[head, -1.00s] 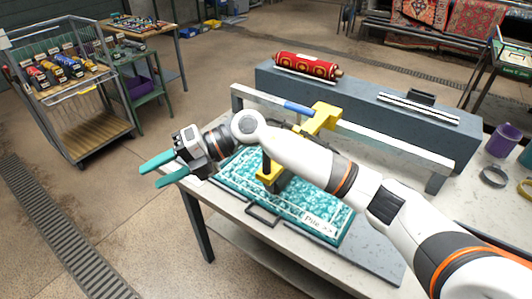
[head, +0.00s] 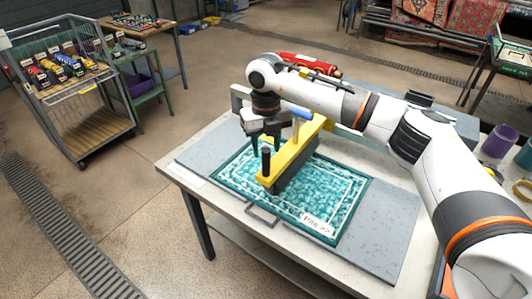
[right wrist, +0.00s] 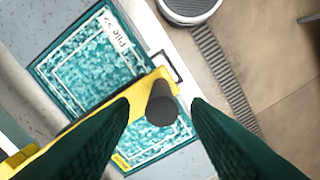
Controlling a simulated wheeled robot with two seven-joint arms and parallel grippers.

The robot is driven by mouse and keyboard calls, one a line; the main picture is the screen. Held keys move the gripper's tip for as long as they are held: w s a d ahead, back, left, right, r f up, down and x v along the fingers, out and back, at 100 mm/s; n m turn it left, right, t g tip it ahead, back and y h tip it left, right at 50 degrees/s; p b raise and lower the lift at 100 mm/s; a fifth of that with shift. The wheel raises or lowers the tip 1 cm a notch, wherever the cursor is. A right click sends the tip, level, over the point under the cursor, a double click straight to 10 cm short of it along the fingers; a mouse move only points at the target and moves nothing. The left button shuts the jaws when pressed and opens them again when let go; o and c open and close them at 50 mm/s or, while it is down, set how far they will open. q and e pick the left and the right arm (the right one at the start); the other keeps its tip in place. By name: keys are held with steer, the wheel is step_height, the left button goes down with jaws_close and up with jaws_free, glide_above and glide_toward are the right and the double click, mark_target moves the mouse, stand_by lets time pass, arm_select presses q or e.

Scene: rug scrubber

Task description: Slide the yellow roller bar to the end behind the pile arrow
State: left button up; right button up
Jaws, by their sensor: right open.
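The yellow roller bar (head: 297,152) lies across the teal rug (head: 334,187), left of the rug's middle in the head view. Its black upright handle (head: 266,161) stands at the near end. The Pile arrow label (head: 316,224) is at the rug's near right corner, its arrow pointing right; it also shows in the right wrist view (right wrist: 117,33). My right gripper (head: 266,146) is open above the handle. In the right wrist view its fingers lie on either side of the handle (right wrist: 162,104), with gaps visible. My left gripper is not in view.
A rail with a blue sleeve (head: 302,113) runs behind the rug, partly hidden by my right arm. A red rolled rug (head: 308,64) lies on the bench behind. A purple cup (head: 499,142) stands at right.

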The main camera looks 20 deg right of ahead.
mark_target(266, 158)
steer(key=shift+f+p, duration=0.45)
steer(key=shift+f, duration=1.8)
jaws_close()
